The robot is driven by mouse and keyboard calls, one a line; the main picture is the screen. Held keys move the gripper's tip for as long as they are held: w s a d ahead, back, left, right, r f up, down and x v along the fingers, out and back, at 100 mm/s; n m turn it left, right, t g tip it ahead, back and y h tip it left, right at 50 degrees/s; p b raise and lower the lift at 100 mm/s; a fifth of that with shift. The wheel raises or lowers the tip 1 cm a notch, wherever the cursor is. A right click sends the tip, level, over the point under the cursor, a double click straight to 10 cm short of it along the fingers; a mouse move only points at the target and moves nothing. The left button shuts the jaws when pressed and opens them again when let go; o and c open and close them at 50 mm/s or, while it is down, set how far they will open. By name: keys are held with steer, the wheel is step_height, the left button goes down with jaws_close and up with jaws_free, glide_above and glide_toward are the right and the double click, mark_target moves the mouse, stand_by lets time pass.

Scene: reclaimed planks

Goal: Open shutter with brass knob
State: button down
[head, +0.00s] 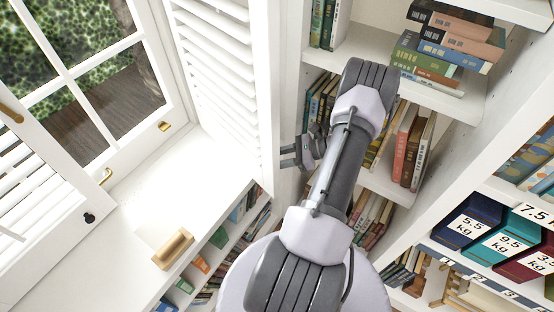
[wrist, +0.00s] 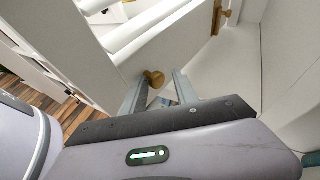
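The white louvered shutter (head: 215,75) stands upright right of the window in the head view, and its panel (wrist: 165,45) fills the upper middle of the wrist view. The round brass knob (wrist: 154,78) sits on its lower frame. In the head view I cannot make out this knob near my gripper. My gripper (head: 288,156) is beside the shutter's right edge. In the wrist view its two fingers are apart, with the knob showing between their tips. I cannot tell whether either finger touches it. A second shutter (head: 40,220) at lower left carries a black knob (head: 89,217).
A wooden block (head: 173,249) lies on the white sill (head: 200,185). Bookshelves (head: 370,40) stand close behind and right of my arm. Weight boxes (head: 505,245) sit on a shelf at the right. The window (head: 95,85) has brass fittings.

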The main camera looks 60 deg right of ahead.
steer(key=shift+w+d+r, duration=0.25)
steer(key=shift+w+d, duration=0.1)
steer(key=shift+d, duration=0.15)
steer(key=c, duration=1.2)
jaws_free()
steer(key=shift+w+f, duration=0.1)
steer(key=shift+w, duration=0.15)
steer(key=shift+f, duration=0.1)
steer(key=shift+s, duration=0.1)
step_height(320, 180, up, 4)
steer(key=p, duration=0.3)
steer(key=s+a+p, duration=0.1)
steer(key=s+a, duration=0.2)
steer(key=a, duration=0.1)
steer(key=s+a+p, duration=0.1)
steer(key=s+a, duration=0.2)
steer(key=a, duration=0.1)
steer(key=s+a+r+p, duration=0.1)
steer(key=s+a, duration=0.2)
steer(key=a, duration=0.2)
steer(key=shift+s, duration=0.4)
